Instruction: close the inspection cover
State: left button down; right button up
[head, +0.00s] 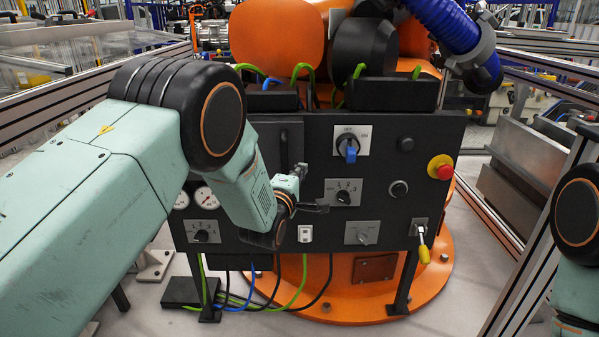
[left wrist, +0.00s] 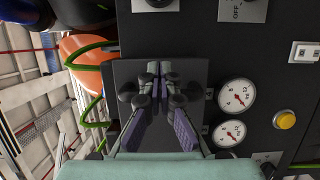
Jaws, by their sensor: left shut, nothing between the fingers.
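The inspection cover appears to be the dark rectangular plate (left wrist: 195,75) on the black panel beside two gauges in the left wrist view. In the head view, a dark plate (head: 268,135) shows at the panel's upper left, partly hidden by my arm. How far it stands from the panel is hard to tell. My left gripper (head: 301,173) is in front of the panel, at the plate's lower right in the head view. In the left wrist view, the gripper (left wrist: 159,82) overlaps the plate; its fingers are together and empty. Contact cannot be told. My right gripper is out of view.
The panel (head: 408,215) carries a blue-handled switch (head: 350,150), a red emergency button (head: 440,167), rotary knobs and a yellow-tipped lever (head: 423,250). A large orange robot (head: 275,45) stands behind. Cables hang below the panel. A metal rail fence is on the right.

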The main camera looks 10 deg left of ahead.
pick_arm(q)
jog(key=s+d+p, duration=0.2)
jog(key=s, duration=0.8)
jog(key=s+a+f+m+g+y, duration=0.1)
jog(key=s+a+f+m+g, duration=0.3)
jog(key=s+f+m, duration=0.45)
jog(key=s+a+f+m+g+y, duration=0.1)
jog(key=s+a+f+m+g, duration=0.35)
jog(key=s+f, duration=0.6)
jog(key=s+f+m+g, duration=0.1)
jog(key=s+f+g, duration=0.2)
jog(key=s, duration=1)
jog(key=s+a+f+m+g, duration=0.1)
jog(key=s+g, duration=0.5)
jog(key=s, duration=0.7)
notch_tip(320, 180, down, 3)
jog(key=shift+a+r+m, duration=0.1)
jog(key=shift+a+m, duration=0.05)
jog(key=shift+m, duration=0.55)
jog(key=shift+s+g, duration=0.1)
jog(key=shift+g, duration=0.15)
